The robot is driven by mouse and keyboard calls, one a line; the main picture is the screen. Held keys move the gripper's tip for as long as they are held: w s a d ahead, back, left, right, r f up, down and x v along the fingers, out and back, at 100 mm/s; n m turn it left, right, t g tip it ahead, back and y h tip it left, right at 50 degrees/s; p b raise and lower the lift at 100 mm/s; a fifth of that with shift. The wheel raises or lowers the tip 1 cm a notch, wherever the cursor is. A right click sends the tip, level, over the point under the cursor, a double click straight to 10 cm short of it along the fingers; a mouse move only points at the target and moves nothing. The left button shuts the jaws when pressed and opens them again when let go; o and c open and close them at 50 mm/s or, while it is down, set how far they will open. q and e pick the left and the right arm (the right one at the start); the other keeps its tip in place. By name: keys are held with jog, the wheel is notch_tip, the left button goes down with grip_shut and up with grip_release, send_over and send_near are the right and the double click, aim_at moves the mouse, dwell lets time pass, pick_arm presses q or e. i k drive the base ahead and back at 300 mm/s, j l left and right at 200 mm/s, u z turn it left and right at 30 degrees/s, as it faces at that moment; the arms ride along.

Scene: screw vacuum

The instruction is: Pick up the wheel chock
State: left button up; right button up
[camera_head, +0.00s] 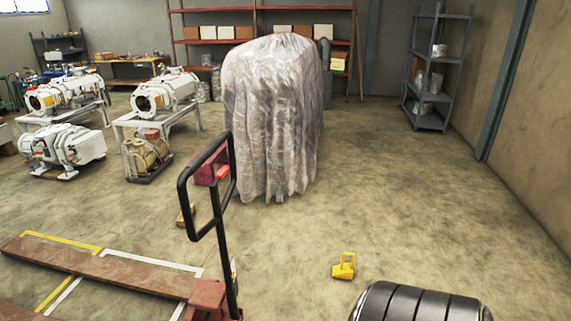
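A small yellow wheel chock (343,267) lies on the concrete floor, right of the picture's middle and low down. It has an upright loop-like part on its right. It stands by itself, just above and left of a dark ribbed cylindrical thing at the bottom edge. Neither of my grippers shows in the head view, and nothing touches the chock.
A pallet jack with a black handle (186,200) stands left of the chock. The dark ribbed cylinder (418,304) is at the bottom right. A plastic-wrapped tall load (270,115) stands behind. White machines (165,95) are at the left. Floor at the right is clear.

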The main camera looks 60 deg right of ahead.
aim_at(345, 271)
jog(key=z, duration=2.35)
jog(key=j+u, duration=0.1)
jog(key=u, duration=0.25)
jog(key=j+u, duration=0.1)
jog(key=u, duration=0.3)
jog(key=i+u, duration=0.1)
jog(key=u, duration=0.25)
jog(key=z, duration=1.85)
jog(key=i+z, duration=0.15)
jog(key=i, duration=1.35)
jog(key=j, duration=0.1)
